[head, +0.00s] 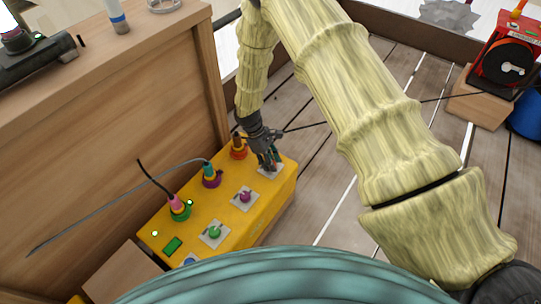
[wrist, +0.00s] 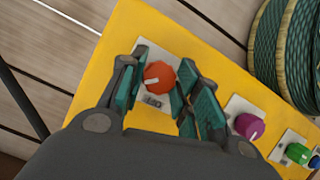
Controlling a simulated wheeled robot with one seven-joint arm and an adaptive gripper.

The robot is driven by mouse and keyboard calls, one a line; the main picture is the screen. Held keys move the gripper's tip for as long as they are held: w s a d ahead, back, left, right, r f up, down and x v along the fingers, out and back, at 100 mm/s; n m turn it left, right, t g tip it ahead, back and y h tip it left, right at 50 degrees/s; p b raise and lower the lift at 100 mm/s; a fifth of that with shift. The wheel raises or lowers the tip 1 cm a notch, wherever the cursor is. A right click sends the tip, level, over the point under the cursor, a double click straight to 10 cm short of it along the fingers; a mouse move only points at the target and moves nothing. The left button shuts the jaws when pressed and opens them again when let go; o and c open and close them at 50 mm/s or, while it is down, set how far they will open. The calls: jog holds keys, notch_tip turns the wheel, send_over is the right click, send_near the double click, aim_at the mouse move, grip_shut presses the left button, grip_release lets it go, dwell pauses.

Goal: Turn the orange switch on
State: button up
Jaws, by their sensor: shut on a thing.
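The orange switch (wrist: 159,75) is a round knob on a pale square plate (wrist: 141,48) at the end of the yellow box (wrist: 108,41). A short white mark on the knob points to the left in the wrist view. My gripper (head: 270,165) reaches down onto that end of the box in the head view. In the wrist view its fingers (wrist: 163,84) are on both sides of the orange switch and shut on it. In the head view the fingers hide the switch.
The yellow box (head: 254,215) also carries a purple knob (head: 245,196), a green knob (head: 214,232) and a blue knob (head: 190,261). Cable plugs, including an orange one (head: 238,151), stand along its back edge beside a wooden cabinet (head: 110,120).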

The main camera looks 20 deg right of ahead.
jog(key=m+g+y+p, duration=0.1)
jog(key=m+p, duration=0.2)
jog(key=m, duration=0.1)
jog(key=shift+s+m, duration=0.1)
jog(key=shift+m, duration=0.2)
jog(key=shift+m+y+p, duration=0.8)
jog(key=shift+m+y, duration=0.1)
jog(key=shift+m, duration=0.6)
jog(key=shift+f, duration=0.1)
jog(key=o, duration=1)
jog(key=shift+w+r, duration=0.35)
jog(key=shift+r, duration=0.15)
jog(key=v, duration=1.1)
